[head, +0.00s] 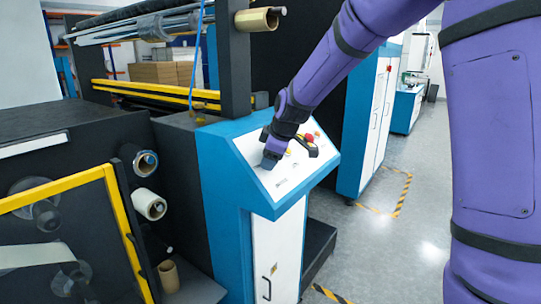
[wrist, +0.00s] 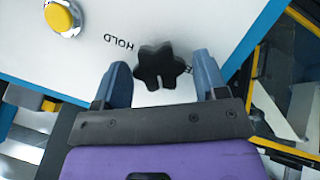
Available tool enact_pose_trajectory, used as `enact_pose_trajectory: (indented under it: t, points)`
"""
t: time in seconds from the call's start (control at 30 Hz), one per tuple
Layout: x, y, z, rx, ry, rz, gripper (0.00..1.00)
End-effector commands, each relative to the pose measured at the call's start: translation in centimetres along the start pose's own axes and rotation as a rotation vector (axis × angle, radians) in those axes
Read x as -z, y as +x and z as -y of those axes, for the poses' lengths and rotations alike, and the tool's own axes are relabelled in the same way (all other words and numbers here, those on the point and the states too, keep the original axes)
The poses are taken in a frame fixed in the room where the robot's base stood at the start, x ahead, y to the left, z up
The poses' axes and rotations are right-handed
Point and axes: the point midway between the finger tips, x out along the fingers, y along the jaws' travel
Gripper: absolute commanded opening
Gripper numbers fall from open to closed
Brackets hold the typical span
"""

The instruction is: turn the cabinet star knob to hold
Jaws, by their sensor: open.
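The black star knob (wrist: 160,67) sits on the white panel of the cabinet in the wrist view. The word HOLD (wrist: 119,40) is printed beside it, and another label on its other side is partly hidden by a finger. My gripper (wrist: 162,82) is open, with one blue finger on each side of the knob; I cannot tell whether either touches it. In the head view my gripper (head: 270,160) is over the sloped panel of the blue and white cabinet (head: 222,180), and the knob is hidden there.
A yellow button (wrist: 61,17) is on the same panel, off to the left in the wrist view. A red button (head: 308,137) shows beside my wrist in the head view. A yellow-framed guard (head: 128,235) and rolls stand left of the cabinet. The floor at right is open.

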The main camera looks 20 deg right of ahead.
Motion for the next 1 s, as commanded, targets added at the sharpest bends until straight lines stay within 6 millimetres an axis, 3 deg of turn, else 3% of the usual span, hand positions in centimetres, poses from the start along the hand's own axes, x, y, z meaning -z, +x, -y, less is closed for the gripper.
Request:
enact_pose_trajectory:
  t: [0.23, 0.4, 0.47, 0.77, 1.0]
  points:
    - [0.01, 0.04, -0.01, 0.0, 0.0, 0.0, 0.66]
    - [0.02, 0.02, -0.01, 0.0, 0.0, 0.0, 0.27]
    - [0.02, 0.02, -0.01, 0.0, 0.0, 0.0, 0.17]
    - [0.02, 0.01, -0.03, 0.01, 0.028, 0.0, 0.17]
    - [-0.03, -0.02, -0.26, 0.046, 0.148, 0.0, 0.17]
